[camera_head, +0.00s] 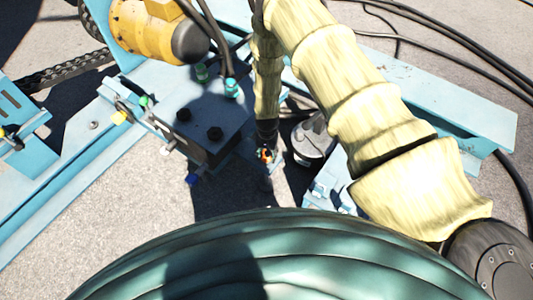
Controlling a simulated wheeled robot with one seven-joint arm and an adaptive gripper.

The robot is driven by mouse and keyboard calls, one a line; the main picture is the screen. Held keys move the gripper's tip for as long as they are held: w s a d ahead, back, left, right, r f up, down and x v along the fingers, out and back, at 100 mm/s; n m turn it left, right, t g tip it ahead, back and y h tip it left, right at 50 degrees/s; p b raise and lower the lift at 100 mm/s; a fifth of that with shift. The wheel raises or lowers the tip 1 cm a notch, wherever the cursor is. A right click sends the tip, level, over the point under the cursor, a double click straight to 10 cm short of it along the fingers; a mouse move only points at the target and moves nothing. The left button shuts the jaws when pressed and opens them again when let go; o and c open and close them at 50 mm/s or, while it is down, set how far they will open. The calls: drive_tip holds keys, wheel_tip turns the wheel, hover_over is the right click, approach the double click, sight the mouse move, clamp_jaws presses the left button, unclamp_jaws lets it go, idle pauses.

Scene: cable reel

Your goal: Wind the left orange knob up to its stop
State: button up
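A small orange spot (265,155), likely an orange knob, shows low beside the blue valve block, directly under the end of my arm. It is mostly hidden, so I cannot tell its turn position or whether it is the left one. My gripper (266,146) is a small dark shape at the lower end of my pale yellow sleeved arm, pointing down at the orange spot. It is at or just above the spot; contact is unclear. Its fingers are too small and dark to tell open from shut. No second orange knob can be made out.
The blue valve block (205,125) with dark bolts and hoses stands close left of my gripper. A grey cone-shaped part (313,140) is close right. A yellow motor (150,30) sits upper left. Black cables (465,45) cross the upper right. Bare ground (110,210) lies lower left.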

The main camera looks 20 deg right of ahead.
drive_tip(key=n, duration=0.5)
drive_tip(key=shift+n, duration=0.3)
idle(0.4)
drive_tip(key=o, duration=1)
drive_tip(key=shift+c, duration=0.2)
drive_tip(key=shift+r, duration=0.1)
wheel_tip(320, 180, up, 12)
